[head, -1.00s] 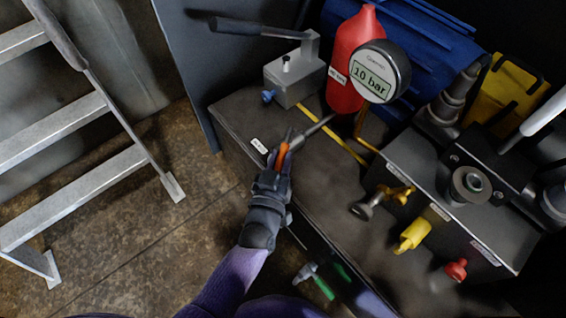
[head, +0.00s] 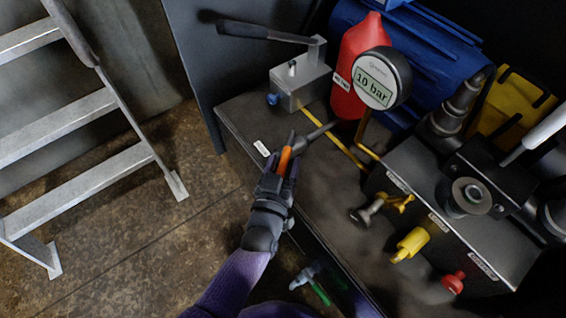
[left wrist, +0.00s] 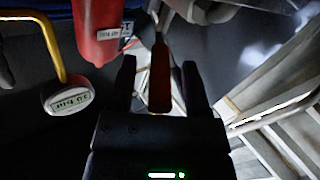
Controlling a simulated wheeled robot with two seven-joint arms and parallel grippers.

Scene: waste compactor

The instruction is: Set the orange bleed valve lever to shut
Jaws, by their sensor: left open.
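The orange bleed valve lever (head: 285,158) lies between the fingers of my left gripper (head: 289,150) in the head view. In the left wrist view the lever (left wrist: 160,75) shows dark red and upright between the two open fingers of my left gripper (left wrist: 158,78), with a gap on each side. The gauge (head: 376,78) in front of the cylinder reads 10 bar. My fingers hide part of the lever and its mounting.
A grey hand pump block (head: 300,84) with a long black handle stands at the back. A black valve block (head: 450,205) with yellow and red knobs stands at right. A metal ladder (head: 85,120) stands at left on open floor.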

